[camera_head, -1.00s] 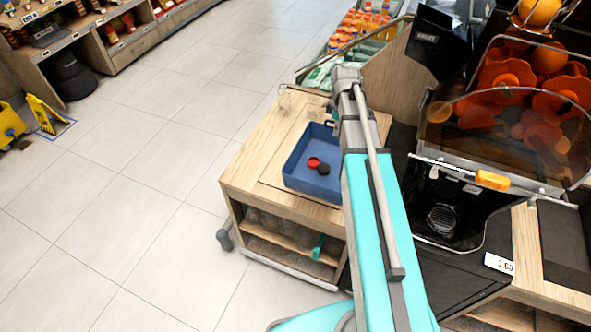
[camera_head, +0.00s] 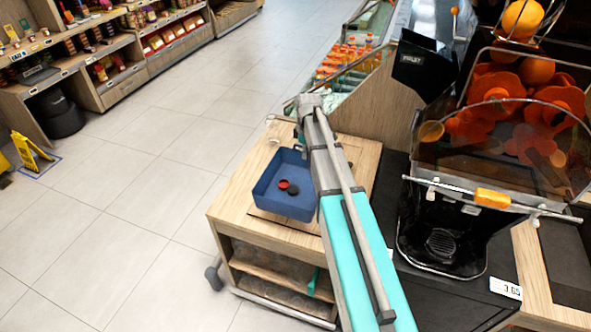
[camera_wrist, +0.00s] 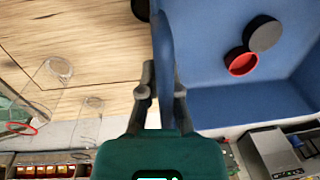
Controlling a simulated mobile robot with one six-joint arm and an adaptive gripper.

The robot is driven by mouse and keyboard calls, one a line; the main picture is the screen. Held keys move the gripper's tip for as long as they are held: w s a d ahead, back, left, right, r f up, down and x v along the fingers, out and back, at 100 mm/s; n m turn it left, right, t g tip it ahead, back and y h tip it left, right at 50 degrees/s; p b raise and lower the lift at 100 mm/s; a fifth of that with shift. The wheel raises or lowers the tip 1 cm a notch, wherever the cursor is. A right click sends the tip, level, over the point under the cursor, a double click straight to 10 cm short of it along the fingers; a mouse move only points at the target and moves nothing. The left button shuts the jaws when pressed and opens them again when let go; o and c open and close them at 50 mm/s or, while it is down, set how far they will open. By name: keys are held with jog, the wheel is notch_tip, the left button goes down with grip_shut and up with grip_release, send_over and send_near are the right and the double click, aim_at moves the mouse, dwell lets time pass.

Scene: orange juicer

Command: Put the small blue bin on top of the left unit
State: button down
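The small blue bin (camera_head: 285,198) is an open-topped box over the wooden top of the left unit (camera_head: 227,207). A red cap (camera_head: 283,184) and a dark cap (camera_head: 293,191) lie in it. I cannot tell for sure whether the bin touches the top or hangs just above it. In the wrist view my gripper (camera_wrist: 164,92) has one finger on each side of the bin's wall (camera_wrist: 240,105) and is shut on it. In the head view my arm hides the gripper and the bin's right edge.
Clear glasses (camera_wrist: 60,72) stand on the wood beside the bin. The juicer (camera_head: 445,215) with its black counter is close on the right of my arm. Bottled juice (camera_head: 345,58) stands behind. Open tiled floor lies left of the unit.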

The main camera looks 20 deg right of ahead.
aim_at(299, 157)
jog(key=shift+w+a+f+b, duration=0.25)
jog(key=shift+w+f+b, duration=0.3)
jog(key=shift+f, duration=0.1)
jog(key=shift+w+a+f+b, duration=0.2)
jog(key=shift+w+f+b, duration=0.2)
jog(key=shift+f+b, duration=0.25)
jog(key=shift+w+a+f+b, duration=0.25)
jog(key=shift+w+f+b, duration=0.25)
jog(key=shift+f, duration=0.2)
jog(key=shift+w+a+f+b, duration=0.2)
jog(key=shift+w+f+b, duration=0.3)
jog(key=shift+f+b, duration=0.25)
jog(key=shift+s+f+b, duration=0.1)
jog(key=shift+f+b, duration=1.1)
jog(key=shift+f, duration=0.05)
jog(key=c, duration=0.8)
grip_release()
jog(key=shift+f, duration=0.1)
jog(key=shift+r, duration=0.25)
notch_tip(299, 157, up, 12)
jog(key=p, duration=1.2)
jog(key=shift+w+d+f, duration=0.15)
jog(key=shift+w+d, duration=0.2)
jog(key=shift+w, duration=0.05)
